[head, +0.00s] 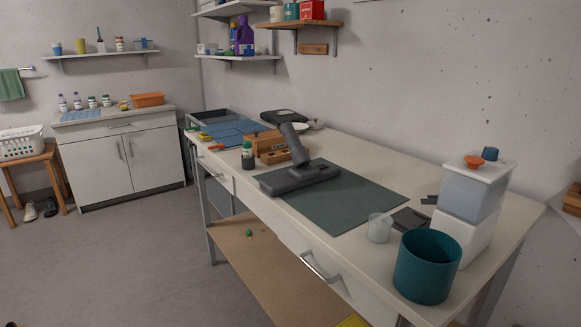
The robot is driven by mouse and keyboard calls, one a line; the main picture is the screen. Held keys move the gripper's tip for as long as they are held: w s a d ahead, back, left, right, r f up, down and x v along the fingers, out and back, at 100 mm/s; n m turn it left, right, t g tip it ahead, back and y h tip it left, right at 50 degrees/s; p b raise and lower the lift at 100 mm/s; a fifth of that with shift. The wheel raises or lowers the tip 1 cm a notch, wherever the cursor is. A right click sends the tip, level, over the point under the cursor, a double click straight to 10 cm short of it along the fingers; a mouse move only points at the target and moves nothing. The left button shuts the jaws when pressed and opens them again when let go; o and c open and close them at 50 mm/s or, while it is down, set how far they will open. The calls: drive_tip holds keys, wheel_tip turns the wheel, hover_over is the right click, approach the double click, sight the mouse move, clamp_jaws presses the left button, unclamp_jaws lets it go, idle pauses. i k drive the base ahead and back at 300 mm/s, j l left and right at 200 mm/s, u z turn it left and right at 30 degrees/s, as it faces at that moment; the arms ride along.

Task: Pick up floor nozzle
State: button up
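The floor nozzle (298,178) is dark grey, with a wide flat head and a neck (294,145) that rises tilted up and to the left. It lies on a dark green mat (352,205) on the long white workbench (357,162). Its neck stands clear above the mat. My gripper is not in the head view.
Left of the nozzle stand a small bottle (248,156) and wooden blocks (266,143). To the right are a clear cup (379,228), a teal pot (427,266) and a white container with a clear upper part (470,200). A drawer handle (321,267) juts from the bench front. Left floor is open.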

sight(304, 174)
drive_tip(key=i+j+z, duration=0.3)
drive_tip(key=i+j, duration=0.15)
drive_tip(key=j, duration=0.3)
drive_tip(key=i+j+z, duration=0.15)
drive_tip(key=j, duration=0.25)
drive_tip(key=i+j+z, duration=0.15)
drive_tip(key=i+j, duration=0.15)
drive_tip(key=j, duration=0.1)
